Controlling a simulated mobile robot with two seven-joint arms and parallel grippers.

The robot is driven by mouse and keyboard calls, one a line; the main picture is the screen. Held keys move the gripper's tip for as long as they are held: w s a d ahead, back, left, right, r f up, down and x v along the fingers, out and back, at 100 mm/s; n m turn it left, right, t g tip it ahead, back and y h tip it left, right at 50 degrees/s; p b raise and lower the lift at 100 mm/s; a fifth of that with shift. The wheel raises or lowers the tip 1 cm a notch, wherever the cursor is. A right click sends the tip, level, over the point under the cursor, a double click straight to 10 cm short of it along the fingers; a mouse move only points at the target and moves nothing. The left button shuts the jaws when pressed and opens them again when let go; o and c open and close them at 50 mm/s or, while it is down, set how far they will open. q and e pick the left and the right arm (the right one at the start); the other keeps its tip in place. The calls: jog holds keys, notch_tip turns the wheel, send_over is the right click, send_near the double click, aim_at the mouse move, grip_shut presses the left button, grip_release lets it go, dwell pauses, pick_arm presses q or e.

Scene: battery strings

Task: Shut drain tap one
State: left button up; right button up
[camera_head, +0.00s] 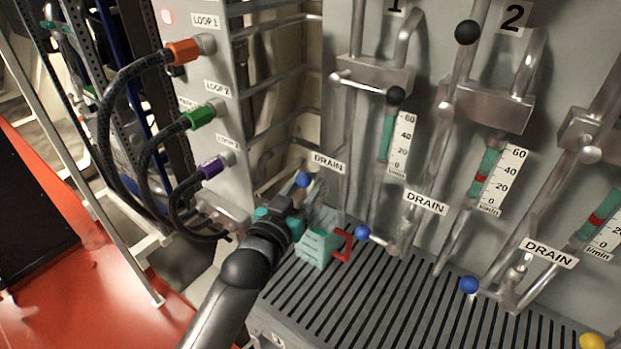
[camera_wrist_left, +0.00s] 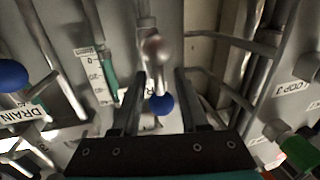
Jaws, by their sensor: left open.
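Drain tap one has a blue ball knob (camera_head: 302,180) beside the leftmost DRAIN label (camera_head: 328,163) in the head view. My left gripper (camera_head: 300,200) is right at this knob, its arm coming up from below. In the left wrist view my left gripper (camera_wrist_left: 159,80) is open, with one black finger on each side of the blue knob (camera_wrist_left: 161,104). Gaps show between knob and fingers. The gripper hides most of the tap's lever in the head view, so its turn is hard to judge. My right gripper is not in view.
Drain taps two (camera_head: 362,233) and three (camera_head: 468,285) have blue knobs to the right. A slatted grey grate (camera_head: 400,300) lies below. A teal block (camera_head: 315,248) with a red bracket (camera_head: 343,243) is close to my gripper. Coloured hose plugs (camera_head: 183,52) are at left.

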pick_arm(q)
jog(key=shift+x, duration=1.1)
grip_shut()
jog(key=shift+r, duration=0.1)
